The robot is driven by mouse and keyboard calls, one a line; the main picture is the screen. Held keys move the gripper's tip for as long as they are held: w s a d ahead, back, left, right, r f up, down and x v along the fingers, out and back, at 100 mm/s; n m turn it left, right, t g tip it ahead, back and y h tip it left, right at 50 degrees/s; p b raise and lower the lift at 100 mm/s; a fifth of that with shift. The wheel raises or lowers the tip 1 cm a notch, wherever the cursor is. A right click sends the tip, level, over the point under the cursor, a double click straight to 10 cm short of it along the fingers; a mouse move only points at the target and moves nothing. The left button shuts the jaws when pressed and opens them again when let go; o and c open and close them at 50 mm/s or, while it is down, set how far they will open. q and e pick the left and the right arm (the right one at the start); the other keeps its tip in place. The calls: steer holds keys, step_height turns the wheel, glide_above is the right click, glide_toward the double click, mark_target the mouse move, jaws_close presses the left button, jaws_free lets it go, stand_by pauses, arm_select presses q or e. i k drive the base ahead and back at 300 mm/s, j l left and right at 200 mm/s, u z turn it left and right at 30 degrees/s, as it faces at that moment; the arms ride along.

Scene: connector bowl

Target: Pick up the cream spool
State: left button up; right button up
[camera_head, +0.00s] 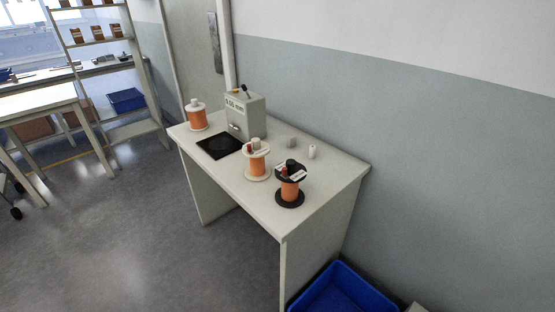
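A cream spool (257,162) wound with orange wire stands upright near the middle of the white table (237,196). Small red and pale pieces sit on its top flange. A black spool (290,186) with orange wire stands upright to its right and nearer the front edge. A white spool (196,116) with orange wire stands at the table's far left corner. Neither of my grippers shows in the head view.
A grey box (245,115) labelled 0.05 mm stands behind a black mat (220,146). A blue bin (343,290) is on the floor at right. Open floor (130,240) lies left of the table.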

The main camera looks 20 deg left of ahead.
mark_target(258, 171)
steer(key=i+j+z, duration=0.15)
steer(key=j+z, duration=0.25)
steer(key=j, duration=0.65)
steer(key=j+z, duration=0.45)
steer(key=j, duration=0.6)
